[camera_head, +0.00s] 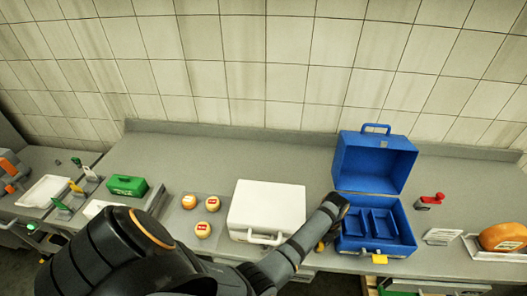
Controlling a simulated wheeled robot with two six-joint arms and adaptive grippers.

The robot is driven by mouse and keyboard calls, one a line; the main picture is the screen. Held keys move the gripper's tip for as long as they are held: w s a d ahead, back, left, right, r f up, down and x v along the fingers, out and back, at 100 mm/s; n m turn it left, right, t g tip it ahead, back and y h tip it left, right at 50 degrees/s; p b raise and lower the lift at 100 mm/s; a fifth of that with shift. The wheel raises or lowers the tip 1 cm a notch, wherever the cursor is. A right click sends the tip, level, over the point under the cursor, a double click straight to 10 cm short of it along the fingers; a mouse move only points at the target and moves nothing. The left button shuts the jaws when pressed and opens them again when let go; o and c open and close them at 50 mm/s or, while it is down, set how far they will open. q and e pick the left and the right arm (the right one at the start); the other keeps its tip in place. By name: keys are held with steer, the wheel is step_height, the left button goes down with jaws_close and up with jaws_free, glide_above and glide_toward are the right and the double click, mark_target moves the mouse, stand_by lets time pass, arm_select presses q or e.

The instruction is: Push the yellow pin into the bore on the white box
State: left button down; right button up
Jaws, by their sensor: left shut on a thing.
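The white box (265,202) stands closed near the front edge of the counter, its white handle facing me. I cannot make out a bore on it. My left arm reaches across in front of the box's right corner. My left gripper (322,240) is just right of the white box, beside the open blue case. It is shut on a small yellowish thing, which looks like the yellow pin, mostly hidden by the fingers and wrist. My right gripper is not in view.
The blue case (374,162) stands open on the right, with a yellow tag (379,259) at its front. A green box (127,185), a red-handled tool (431,200) and an orange cheese (503,237) stand farther out.

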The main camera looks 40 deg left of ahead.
arm_select(q)
steer(key=shift+w+d+r, duration=0.1)
steer(key=shift+d+r, duration=0.05)
steer(key=shift+r, duration=0.8)
steer(key=shift+w+d+r, duration=0.1)
steer(key=shift+r, duration=0.8)
steer(key=shift+a+r, duration=0.15)
steer(key=shift+r, duration=0.75)
steer(key=shift+s, duration=0.1)
steer(key=shift+d+r, duration=0.2)
steer(key=shift+r, duration=1.4)
step_height(320, 180, down, 5)
steer(key=shift+r, duration=0.1)
steer(key=shift+a, duration=0.1)
